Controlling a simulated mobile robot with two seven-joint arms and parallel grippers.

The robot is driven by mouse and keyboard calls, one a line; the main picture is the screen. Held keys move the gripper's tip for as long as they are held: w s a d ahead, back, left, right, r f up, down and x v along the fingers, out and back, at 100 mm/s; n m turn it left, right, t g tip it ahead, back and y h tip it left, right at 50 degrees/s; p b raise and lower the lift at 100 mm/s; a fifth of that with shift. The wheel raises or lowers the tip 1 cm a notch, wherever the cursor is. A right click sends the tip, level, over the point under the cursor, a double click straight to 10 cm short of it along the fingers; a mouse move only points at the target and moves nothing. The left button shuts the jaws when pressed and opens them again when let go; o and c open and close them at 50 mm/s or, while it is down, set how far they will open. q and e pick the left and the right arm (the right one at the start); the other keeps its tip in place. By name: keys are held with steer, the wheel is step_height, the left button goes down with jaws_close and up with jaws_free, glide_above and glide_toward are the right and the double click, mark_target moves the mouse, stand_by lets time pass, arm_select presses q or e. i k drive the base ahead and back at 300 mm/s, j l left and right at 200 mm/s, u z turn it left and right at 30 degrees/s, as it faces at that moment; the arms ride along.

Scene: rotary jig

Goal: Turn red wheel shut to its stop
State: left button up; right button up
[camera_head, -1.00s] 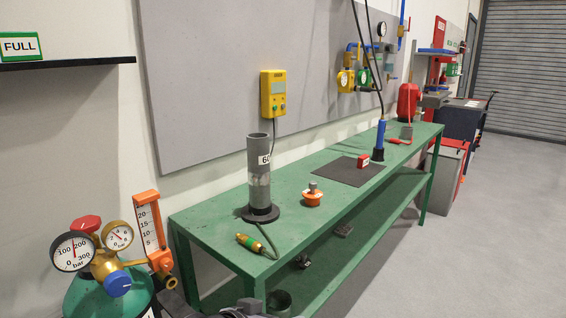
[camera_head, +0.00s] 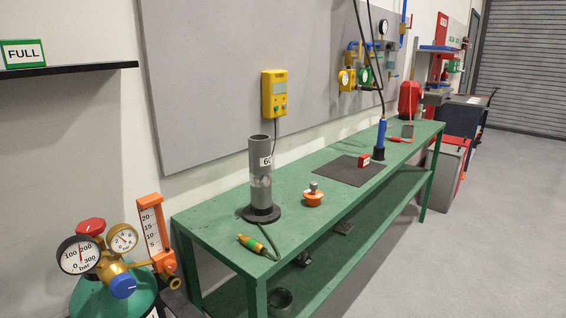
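The red wheel (camera_head: 90,227) sits on top of the brass regulator (camera_head: 112,268) of a green gas cylinder (camera_head: 92,299) at the lower left. Two round dial gauges, one larger (camera_head: 79,255) and one smaller (camera_head: 122,238), flank it, with a blue knob (camera_head: 122,285) below. An orange flow meter (camera_head: 152,228) with a scale stands to the right of the wheel. Nothing touches the wheel. How far it is turned cannot be read from its look. Neither of my grippers can be made out in this view.
A green bench (camera_head: 215,226) stands right of the cylinder, bearing a grey tube (camera_head: 260,158), an orange-based part (camera_head: 313,197) and a brass-ended hose fitting (camera_head: 252,244). A dark shelf (camera_head: 70,69) with a FULL sign (camera_head: 23,54) juts out above. The floor at right is clear.

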mark_target(93, 228)
steer(key=u, duration=1.1)
